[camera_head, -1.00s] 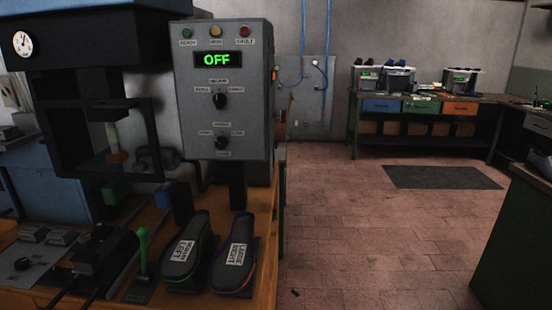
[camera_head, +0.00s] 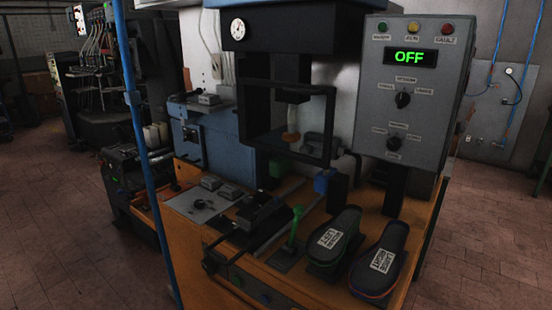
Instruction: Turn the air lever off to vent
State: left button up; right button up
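A small lever with a green handle (camera_head: 296,226) stands nearly upright on the orange workbench, left of the two insoles. I cannot read a label on it, so I cannot tell if it is the air lever. The grey control box (camera_head: 418,160) stands at the right of the press. Neither of my grippers is in view.
Two dark insoles, one left (camera_head: 334,236) and one right (camera_head: 382,259), lie at the bench front. A black clamp-like block (camera_head: 262,214) is beside the lever. A blue vertical pole (camera_head: 142,150) crosses the near left. Blue lines run on the right wall. The floor at right is clear.

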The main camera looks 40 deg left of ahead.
aim_at(162, 167)
jog(key=u, duration=1.85)
jog(key=i+j, duration=0.2)
jog(key=j, duration=0.15)
jog(key=i+j, duration=0.25)
jog(key=i+j+z, duration=0.1)
jog(key=j, duration=0.35)
jog(key=i+j, duration=0.5)
jog(key=j, duration=0.25)
jog(key=i+j+z, duration=0.1)
jog(key=j, duration=0.25)
jog(key=i+j, duration=0.5)
jog(key=j, duration=0.3)
jog(key=z, duration=0.05)
